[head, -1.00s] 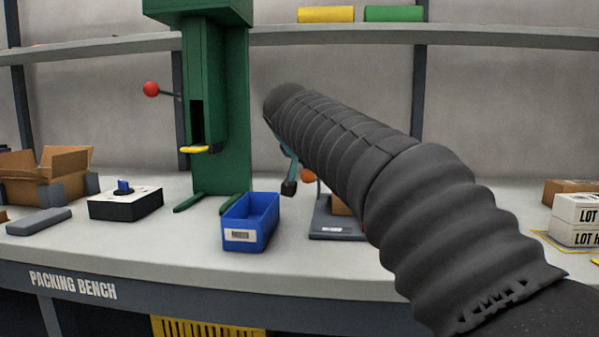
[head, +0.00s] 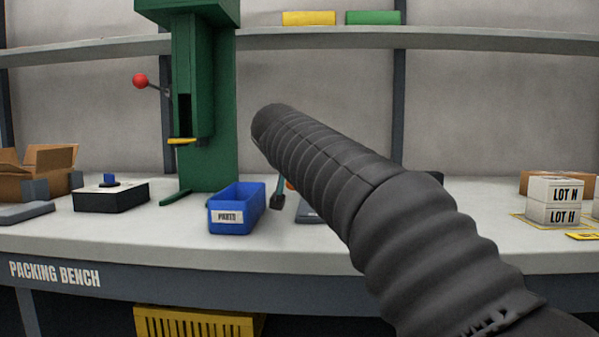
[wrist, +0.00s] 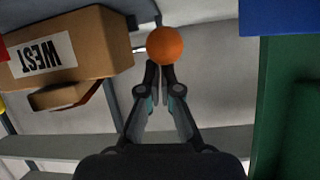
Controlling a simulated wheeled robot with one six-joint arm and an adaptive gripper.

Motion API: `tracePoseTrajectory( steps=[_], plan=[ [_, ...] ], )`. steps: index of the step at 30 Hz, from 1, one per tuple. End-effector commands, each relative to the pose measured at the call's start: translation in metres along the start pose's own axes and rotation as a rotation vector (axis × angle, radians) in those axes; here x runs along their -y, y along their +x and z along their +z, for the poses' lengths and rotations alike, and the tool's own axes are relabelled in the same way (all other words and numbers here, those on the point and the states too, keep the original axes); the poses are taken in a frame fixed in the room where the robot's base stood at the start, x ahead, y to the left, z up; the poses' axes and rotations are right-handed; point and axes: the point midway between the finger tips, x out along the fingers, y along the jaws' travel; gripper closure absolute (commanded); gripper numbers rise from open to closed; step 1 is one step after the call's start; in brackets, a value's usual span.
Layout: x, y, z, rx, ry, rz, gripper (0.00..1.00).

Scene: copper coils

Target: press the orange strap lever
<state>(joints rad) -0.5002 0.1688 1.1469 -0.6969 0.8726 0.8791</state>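An orange ball-shaped knob (wrist: 165,45) is in the upper middle of the wrist view, just beyond my fingertips; I cannot tell whether they touch it. In the head view only a sliver of orange (head: 289,184) shows beside my dark ribbed arm. The rest of the lever is hidden. My gripper (wrist: 160,72) has its two fingers drawn together, with nothing seen between them. In the head view its dark tip (head: 277,201) is low over the bench, just right of the blue bin.
The blue bin (head: 226,217) and green press (head: 213,160) stand left of my gripper. A grey device (head: 308,212) is partly behind my arm. Lot boxes (head: 553,214) sit at the right. A carton marked WEST (wrist: 85,45) hangs upside down in the wrist view.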

Motion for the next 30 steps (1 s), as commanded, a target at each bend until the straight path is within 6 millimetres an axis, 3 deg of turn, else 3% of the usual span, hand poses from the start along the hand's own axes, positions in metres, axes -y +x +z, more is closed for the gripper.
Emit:
tracePoseTrajectory(
  steps=[1, 8, 18, 30],
  plan=[
    [0.003, 0.004, 0.012, 0.024, -0.004, 0.002, 1.00],
    [0.003, 0.004, 0.009, 0.026, -0.005, 0.003, 1.00],
    [-0.002, 0.002, -0.040, 0.009, 0.001, 0.003, 1.00],
    [-0.005, -0.069, -0.025, 0.002, 0.002, 0.000, 1.00]
  ],
)
